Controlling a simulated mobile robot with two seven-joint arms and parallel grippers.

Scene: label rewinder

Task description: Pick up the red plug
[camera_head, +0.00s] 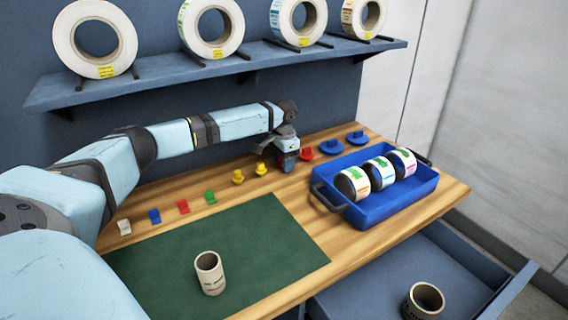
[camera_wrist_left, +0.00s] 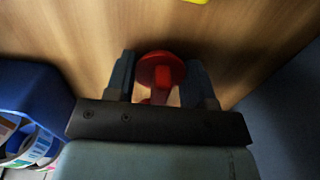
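A red plug (camera_wrist_left: 160,76) stands between the two fingers of my left gripper (camera_wrist_left: 160,82) in the left wrist view. It has a round disc and a narrow upright tab; a gap shows on each side of the tab, so the fingers are open around it. In the head view the left gripper (camera_head: 287,162) is low over the tabletop and mostly hides this plug. A second red plug (camera_head: 306,153) stands just to its right, clear of the gripper. My right gripper is not in view.
Yellow plugs (camera_head: 238,177) stand to the left, blue plugs (camera_head: 331,147) to the right. A blue tray (camera_head: 369,213) with several label rolls is close by. A green mat (camera_head: 250,241) holds a cardboard core (camera_head: 209,272). A shelf (camera_head: 200,80) with large rolls runs above the arm.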

